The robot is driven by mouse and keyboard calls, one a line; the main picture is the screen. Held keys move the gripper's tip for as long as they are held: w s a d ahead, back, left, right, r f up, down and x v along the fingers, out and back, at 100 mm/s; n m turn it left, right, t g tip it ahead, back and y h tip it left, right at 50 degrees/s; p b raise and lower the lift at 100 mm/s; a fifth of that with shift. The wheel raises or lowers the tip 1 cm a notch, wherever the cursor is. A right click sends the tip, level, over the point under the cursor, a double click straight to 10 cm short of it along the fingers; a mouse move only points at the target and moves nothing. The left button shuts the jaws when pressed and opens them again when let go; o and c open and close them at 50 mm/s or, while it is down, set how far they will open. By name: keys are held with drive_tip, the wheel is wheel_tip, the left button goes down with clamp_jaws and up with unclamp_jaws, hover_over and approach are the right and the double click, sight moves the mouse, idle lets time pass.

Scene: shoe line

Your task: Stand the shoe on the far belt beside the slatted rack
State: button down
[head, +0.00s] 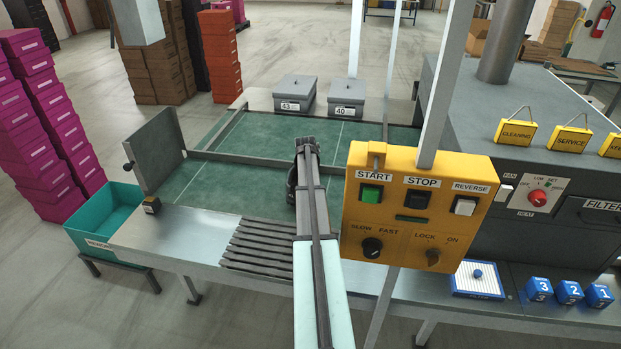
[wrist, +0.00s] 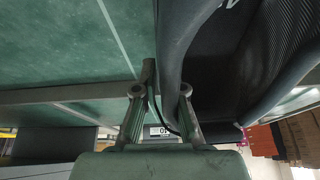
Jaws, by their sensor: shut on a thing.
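The dark shoe (wrist: 235,70) fills the right of the wrist view, close to the camera, with its opening showing. My gripper (wrist: 158,98) is shut on the shoe's edge, one finger on each side of it. In the head view only a dark sliver of the shoe (head: 292,184) shows left of my arm, over the near green belt (head: 225,188); the arm hides the rest. I cannot tell whether the shoe touches the belt. The far green belt (head: 275,132) lies beyond a grey dividing rail. The slatted rack (head: 258,246) is at the near edge of the bench.
Two grey lidded boxes, 43 (head: 294,93) and 40 (head: 347,98), stand behind the far belt. A yellow control panel (head: 415,210) and post stand right of my arm. An upright grey plate (head: 155,150) and a teal bin (head: 105,218) are left. The far belt's visible part is clear.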

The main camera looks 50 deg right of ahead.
drive_tip(key=c, duration=1.7)
unclamp_jaws()
drive_tip(key=shift+f, duration=0.25)
drive_tip(key=o, duration=0.4)
drive_tip(key=shift+o, duration=0.2)
drive_tip(key=shift+r, duration=0.15)
drive_tip(key=shift+a+r, duration=0.1)
drive_tip(key=shift+r, duration=0.5)
drive_tip(key=b+v, duration=0.2)
drive_tip(key=v, duration=0.9)
drive_tip(key=shift+r+b, duration=0.25)
drive_tip(key=shift+b, duration=0.05)
